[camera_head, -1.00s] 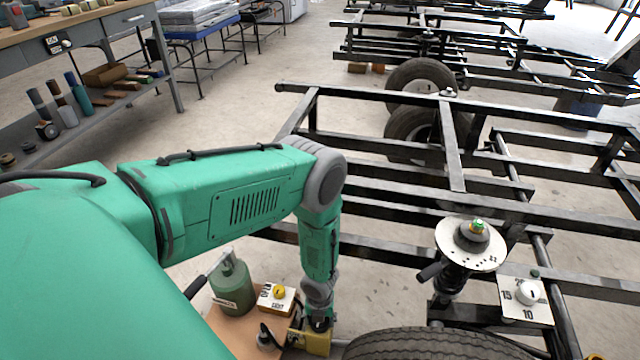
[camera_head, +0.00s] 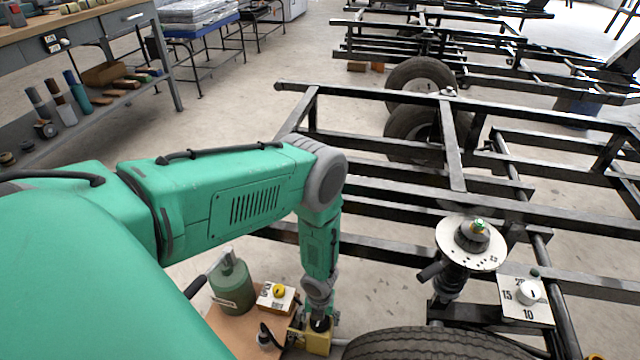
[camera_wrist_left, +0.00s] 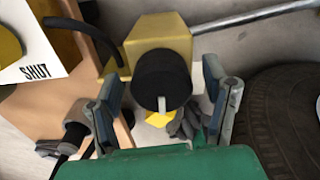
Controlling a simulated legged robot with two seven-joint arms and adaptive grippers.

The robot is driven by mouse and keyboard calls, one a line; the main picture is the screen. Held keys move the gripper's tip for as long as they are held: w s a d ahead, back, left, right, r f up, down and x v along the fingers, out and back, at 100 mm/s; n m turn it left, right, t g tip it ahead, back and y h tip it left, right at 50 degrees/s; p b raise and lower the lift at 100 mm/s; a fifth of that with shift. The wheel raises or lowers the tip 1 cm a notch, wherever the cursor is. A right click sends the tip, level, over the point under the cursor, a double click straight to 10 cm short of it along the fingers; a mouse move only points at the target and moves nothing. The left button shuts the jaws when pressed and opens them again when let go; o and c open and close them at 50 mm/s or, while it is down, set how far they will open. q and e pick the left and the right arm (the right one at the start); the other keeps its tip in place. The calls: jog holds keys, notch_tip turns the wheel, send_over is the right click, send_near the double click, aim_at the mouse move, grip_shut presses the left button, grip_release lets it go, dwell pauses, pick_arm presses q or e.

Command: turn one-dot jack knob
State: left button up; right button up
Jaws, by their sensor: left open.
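A black round knob (camera_wrist_left: 162,80) with a pale pointer bar sits on a yellow block (camera_wrist_left: 160,40) in the left wrist view. In the head view the yellow block (camera_head: 318,343) is low in the middle, partly hidden by my left wrist. My left gripper (camera_wrist_left: 164,108) is open, with one finger on each side of the knob; gaps show between fingers and knob. In the head view my left gripper (camera_head: 318,325) points down at the block. I cannot make out a dot on the knob. My right gripper is not in view.
A wooden board (camera_head: 228,327) beside the block carries a green canister (camera_head: 232,287) and a yellow knob (camera_head: 279,291) on a white card. A tyre (camera_head: 440,344), a strut with a round white plate (camera_head: 471,255) and a 10-15 dial (camera_head: 528,293) stand right. Black frames lie behind.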

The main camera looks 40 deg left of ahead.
pick_arm(q)
jog(key=shift+s+d+r, duration=0.15)
jog(key=shift+d+r, duration=0.1)
jog(key=shift+r, duration=0.15)
notch_tip(320, 180, up, 11)
jog(key=shift+w+a, duration=0.25)
jog(key=shift+a, duration=0.1)
jog(key=s+d+r+n, duration=0.3)
jog(key=s+r+n, duration=0.2)
jog(key=s+n, duration=0.6)
jog(key=s+d+r+n, duration=0.3)
jog(key=s+r+n, duration=0.25)
jog(key=n, duration=1.05)
notch_tip(320, 180, up, 19)
jog(key=s+n+p, duration=0.1)
jog(key=p, duration=1.7)
jog(key=shift+s+a+f+t, duration=0.15)
jog(key=shift+s+a+t, duration=0.15)
jog(key=shift+s+a, duration=0.1)
